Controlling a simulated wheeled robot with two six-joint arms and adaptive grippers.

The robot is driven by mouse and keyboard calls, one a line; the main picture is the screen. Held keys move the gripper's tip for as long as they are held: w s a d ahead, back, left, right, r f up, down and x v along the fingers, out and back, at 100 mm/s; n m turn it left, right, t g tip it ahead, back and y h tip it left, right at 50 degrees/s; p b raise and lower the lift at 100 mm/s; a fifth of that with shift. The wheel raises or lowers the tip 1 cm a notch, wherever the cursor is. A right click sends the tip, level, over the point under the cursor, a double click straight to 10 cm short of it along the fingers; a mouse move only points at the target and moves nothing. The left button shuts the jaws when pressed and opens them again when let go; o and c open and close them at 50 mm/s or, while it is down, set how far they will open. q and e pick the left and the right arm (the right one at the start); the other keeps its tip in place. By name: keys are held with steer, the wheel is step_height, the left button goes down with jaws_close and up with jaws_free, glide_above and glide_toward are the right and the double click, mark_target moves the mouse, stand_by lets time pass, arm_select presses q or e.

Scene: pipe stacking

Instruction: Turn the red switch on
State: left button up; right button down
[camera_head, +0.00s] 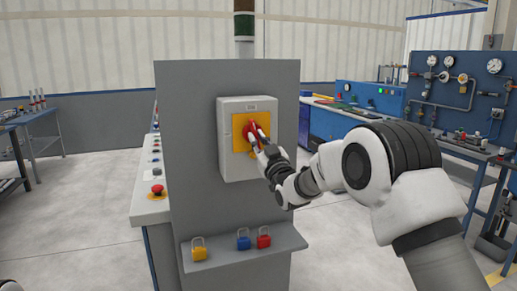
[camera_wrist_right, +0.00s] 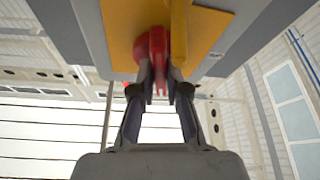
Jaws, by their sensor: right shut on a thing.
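The red switch (camera_head: 252,130) sits on a yellow plate (camera_head: 240,145) on the front of a light grey box (camera_head: 231,166). The box is fixed to a tall grey cabinet. My right gripper (camera_head: 258,139) is at the switch, with its fingers shut on the red handle. In the right wrist view the two fingertips (camera_wrist_right: 161,80) close on the lower end of the red switch (camera_wrist_right: 151,48). The yellow plate (camera_wrist_right: 120,30) is behind it. The fingers partly hide the handle. My left gripper is not in view.
A shelf (camera_head: 215,258) on the cabinet holds a yellow padlock (camera_head: 199,254), a blue padlock (camera_head: 243,242) and a red padlock (camera_head: 264,241). A console with a red push button (camera_head: 157,189) stands at the left. A blue gauge panel (camera_head: 458,90) is at the right.

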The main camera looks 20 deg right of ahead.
steer(key=shift+a+f+m+h+b, duration=0.15)
steer(key=shift+m+h+b, duration=0.65)
steer(key=shift+m, duration=1.4)
steer(key=c, duration=1.2)
jaws_free()
steer(key=v, duration=1.2)
steer(key=shift+a, duration=0.1)
